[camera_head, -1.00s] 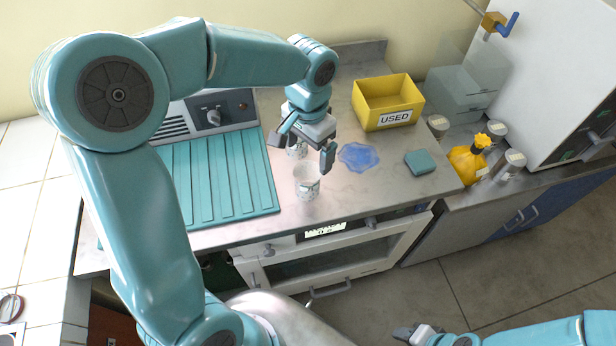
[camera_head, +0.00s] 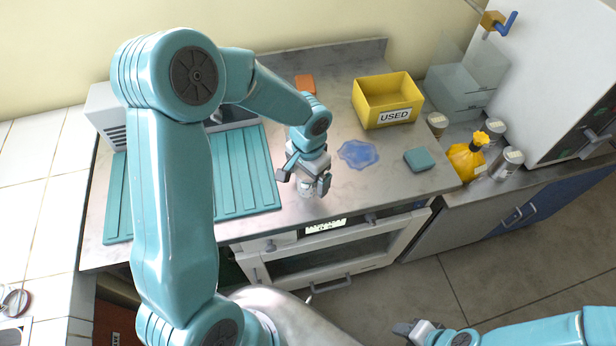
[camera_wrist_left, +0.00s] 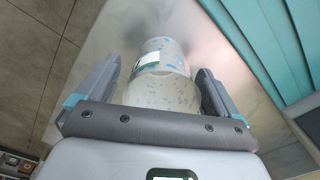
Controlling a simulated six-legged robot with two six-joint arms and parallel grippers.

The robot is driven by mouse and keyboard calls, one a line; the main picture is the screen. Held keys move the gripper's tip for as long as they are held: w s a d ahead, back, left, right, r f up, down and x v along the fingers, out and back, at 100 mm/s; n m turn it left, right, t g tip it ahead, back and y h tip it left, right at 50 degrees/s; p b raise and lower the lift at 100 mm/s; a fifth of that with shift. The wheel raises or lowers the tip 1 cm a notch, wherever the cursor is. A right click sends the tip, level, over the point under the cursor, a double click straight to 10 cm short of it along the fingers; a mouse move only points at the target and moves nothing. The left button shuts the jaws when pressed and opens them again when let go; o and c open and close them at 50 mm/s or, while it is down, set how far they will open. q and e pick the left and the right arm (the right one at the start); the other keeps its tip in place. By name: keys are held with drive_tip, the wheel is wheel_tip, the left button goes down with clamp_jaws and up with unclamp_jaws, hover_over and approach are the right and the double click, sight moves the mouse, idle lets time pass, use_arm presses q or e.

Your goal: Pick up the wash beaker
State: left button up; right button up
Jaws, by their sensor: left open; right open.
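A pale beaker with printed marks (camera_head: 306,191) stands near the counter's front edge, partly covered by my left gripper (camera_head: 303,183). My left gripper is open, its fingers on either side of the beaker. In the left wrist view, a beaker with a white and green label (camera_wrist_left: 160,56) shows between the open fingers (camera_wrist_left: 157,74). A speckled pale round shape lies just below it there, and I cannot tell whether it is a second beaker. Contact with the fingers cannot be made out. My right gripper (camera_head: 405,329) is open and empty at the lower right, over the floor.
A ribbed teal mat (camera_head: 245,175) lies left of the beaker. A blue puddle (camera_head: 358,154), a teal sponge (camera_head: 419,160) and a yellow USED bin (camera_head: 388,98) are to its right. An orange block (camera_head: 304,84) is at the back. A yellow bottle (camera_head: 467,158) stands further right.

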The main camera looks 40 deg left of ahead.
use_arm(q)
drive_tip(key=shift+w+a+f, duration=0.1)
drive_tip(key=shift+w+f, duration=0.05)
drive_tip(key=shift+w, duration=0.05)
drive_tip(key=c, duration=1.1)
drive_tip(key=shift+s, duration=0.15)
drive_tip(key=shift+r, duration=0.2)
drive_tip(key=shift+r, duration=0.25)
wheel_tip(320, 180, up, 19)
drive_tip(key=shift+r, duration=0.15)
